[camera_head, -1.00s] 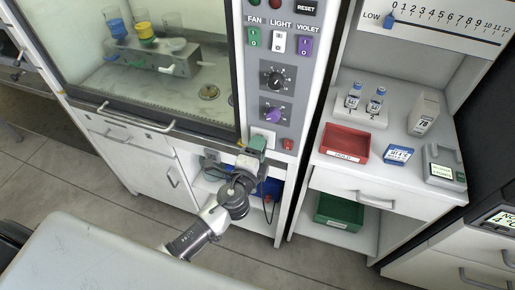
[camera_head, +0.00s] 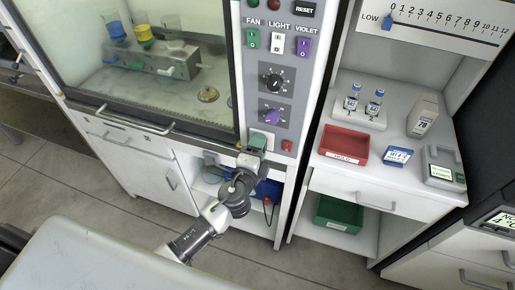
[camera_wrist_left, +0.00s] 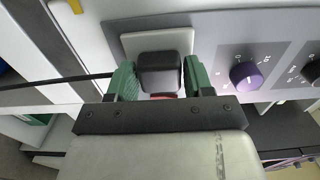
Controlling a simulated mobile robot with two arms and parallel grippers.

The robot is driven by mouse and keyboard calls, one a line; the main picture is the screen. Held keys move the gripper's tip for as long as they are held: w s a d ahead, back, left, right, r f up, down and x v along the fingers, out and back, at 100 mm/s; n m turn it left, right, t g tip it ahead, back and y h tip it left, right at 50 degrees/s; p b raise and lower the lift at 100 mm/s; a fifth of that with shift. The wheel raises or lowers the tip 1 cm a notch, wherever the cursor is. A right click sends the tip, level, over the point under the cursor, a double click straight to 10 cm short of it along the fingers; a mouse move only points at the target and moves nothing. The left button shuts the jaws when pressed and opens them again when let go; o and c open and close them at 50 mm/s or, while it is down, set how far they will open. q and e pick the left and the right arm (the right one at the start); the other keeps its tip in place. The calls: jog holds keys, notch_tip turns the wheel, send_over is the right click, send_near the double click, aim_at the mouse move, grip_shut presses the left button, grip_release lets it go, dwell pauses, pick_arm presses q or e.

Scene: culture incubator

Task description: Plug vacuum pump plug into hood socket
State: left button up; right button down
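The vacuum pump plug (camera_wrist_left: 160,72) is a dark block with a black cable running left in the left wrist view. It is in front of the white hood socket plate (camera_wrist_left: 184,40); I cannot tell how deep it sits. The socket plate also shows in the head view (camera_head: 268,137), partly behind my gripper. My left gripper (camera_wrist_left: 160,78) has green fingers pressed against both sides of the plug. In the head view my left gripper (camera_head: 254,148) is at the lower panel, and the plug is hidden there. My right gripper is not in view.
A purple knob (camera_head: 271,115) and a red button (camera_head: 287,146) are near the socket. The hood's glass front (camera_head: 150,80) is to the left. Right of the hood, a side bench holds a red tray (camera_head: 344,145) and bottles. A green bin (camera_head: 338,212) is below.

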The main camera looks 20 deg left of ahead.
pick_arm(q)
jog(key=o, duration=0.4)
jog(key=shift+c, duration=0.2)
jog(key=shift+s, duration=0.1)
jog(key=s+b, duration=0.3)
jog(key=s, duration=0.7)
jog(key=shift+s+a, duration=0.2)
jog(key=shift+s, duration=0.15)
